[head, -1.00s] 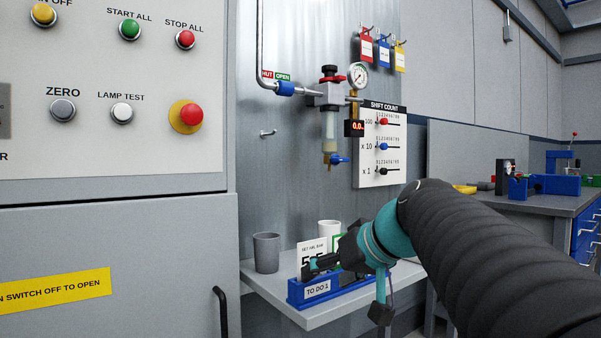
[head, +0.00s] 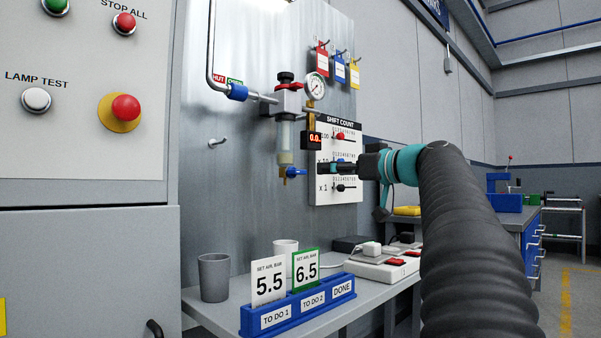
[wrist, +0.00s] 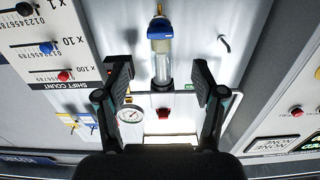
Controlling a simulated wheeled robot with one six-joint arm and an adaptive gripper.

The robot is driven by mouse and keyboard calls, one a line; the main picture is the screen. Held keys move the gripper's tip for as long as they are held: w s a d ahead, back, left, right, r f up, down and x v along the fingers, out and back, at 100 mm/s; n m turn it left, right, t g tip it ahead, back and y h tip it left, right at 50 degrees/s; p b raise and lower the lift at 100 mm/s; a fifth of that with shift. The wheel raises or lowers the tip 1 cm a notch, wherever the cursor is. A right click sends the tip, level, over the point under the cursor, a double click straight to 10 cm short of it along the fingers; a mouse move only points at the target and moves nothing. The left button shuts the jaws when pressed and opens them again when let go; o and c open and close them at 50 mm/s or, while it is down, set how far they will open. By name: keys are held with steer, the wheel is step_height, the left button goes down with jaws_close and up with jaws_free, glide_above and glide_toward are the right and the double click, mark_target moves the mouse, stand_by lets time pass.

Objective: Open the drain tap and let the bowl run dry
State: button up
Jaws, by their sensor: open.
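The filter bowl (head: 285,137) hangs upright under the air regulator on the metal back panel; it looks clear with pale contents, and I cannot tell the level. The drain tap (head: 296,172) at its bottom has a blue lever pointing right. In the wrist view the picture is upside down: the blue tap (wrist: 160,28) is at the top and the bowl (wrist: 162,68) is below it, between my fingers. My gripper (head: 322,168) is open and empty, just right of the tap and in front of the shift count board. It also shows open in the wrist view (wrist: 166,75).
A pressure gauge (head: 316,87) and a red digital display (head: 311,141) sit beside the bowl. The shift count board (head: 325,194) is behind my gripper. Below, a shelf holds a grey cup (head: 213,277), a blue card rack (head: 262,322) and a power strip (head: 372,270).

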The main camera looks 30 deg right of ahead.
mark_target(302, 171)
steer(key=p+x, duration=0.1)
steer(key=x, duration=0.9)
steer(key=shift+w+a+f, duration=0.1)
steer(key=shift+w+a, duration=0.05)
steer(key=shift+w, duration=0.15)
steer(key=c, duration=1.2)
steer(key=shift+o, duration=0.3)
